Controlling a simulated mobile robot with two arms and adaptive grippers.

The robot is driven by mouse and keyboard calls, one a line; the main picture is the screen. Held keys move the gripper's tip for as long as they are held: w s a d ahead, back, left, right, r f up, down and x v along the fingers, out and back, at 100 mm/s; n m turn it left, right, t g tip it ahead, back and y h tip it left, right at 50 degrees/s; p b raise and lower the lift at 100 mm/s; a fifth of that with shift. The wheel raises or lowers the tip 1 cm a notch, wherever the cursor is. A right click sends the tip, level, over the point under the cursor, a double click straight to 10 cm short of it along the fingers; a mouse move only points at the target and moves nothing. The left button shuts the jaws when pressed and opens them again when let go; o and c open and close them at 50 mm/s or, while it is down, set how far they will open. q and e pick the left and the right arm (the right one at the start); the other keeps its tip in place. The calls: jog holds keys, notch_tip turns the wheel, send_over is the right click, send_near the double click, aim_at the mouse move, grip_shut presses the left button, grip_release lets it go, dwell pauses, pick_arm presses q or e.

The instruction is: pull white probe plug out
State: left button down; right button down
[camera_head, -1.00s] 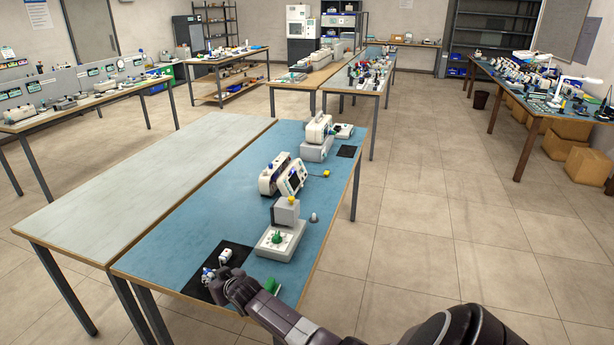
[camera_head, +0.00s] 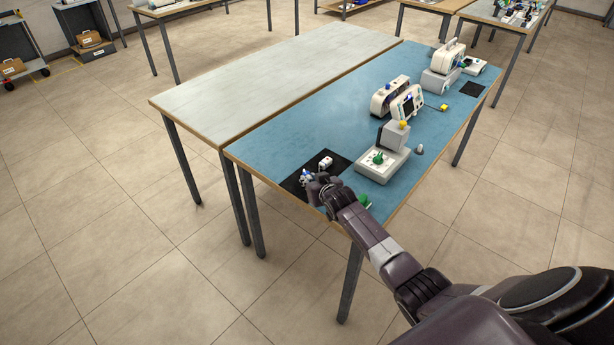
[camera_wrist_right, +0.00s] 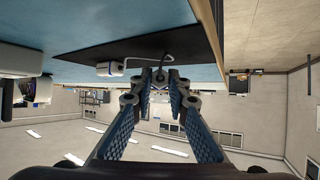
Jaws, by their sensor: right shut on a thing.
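My right gripper (camera_head: 318,182) is at the near edge of the black mat (camera_head: 337,161) on the blue table. In the right wrist view its fingers (camera_wrist_right: 164,75) come together at the tips and are shut on a small piece, seemingly the white probe plug, mostly hidden by the fingers. A pale cable (camera_wrist_right: 150,59) loops beside the fingertips. A small white block (camera_head: 325,163) lies on the mat just beyond the gripper. A blue and white piece (camera_head: 306,175) is left of the gripper, partly hidden. My left gripper is not in view.
On the blue table (camera_head: 290,125) a white device with a green knob (camera_head: 379,158) stands right of the mat. White monitors (camera_head: 407,102) stand farther back. A green item (camera_head: 364,201) lies near the front edge. The grey table (camera_head: 270,80) is bare.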

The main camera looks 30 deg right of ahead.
jog(key=shift+f+b, duration=0.7)
jog(key=shift+f, duration=0.2)
jog(key=c, duration=1.8)
grip_release()
jog(key=shift+v, duration=0.75)
jog(key=v, duration=1)
jog(key=shift+s+r, duration=0.1)
jog(key=shift+s, duration=0.15)
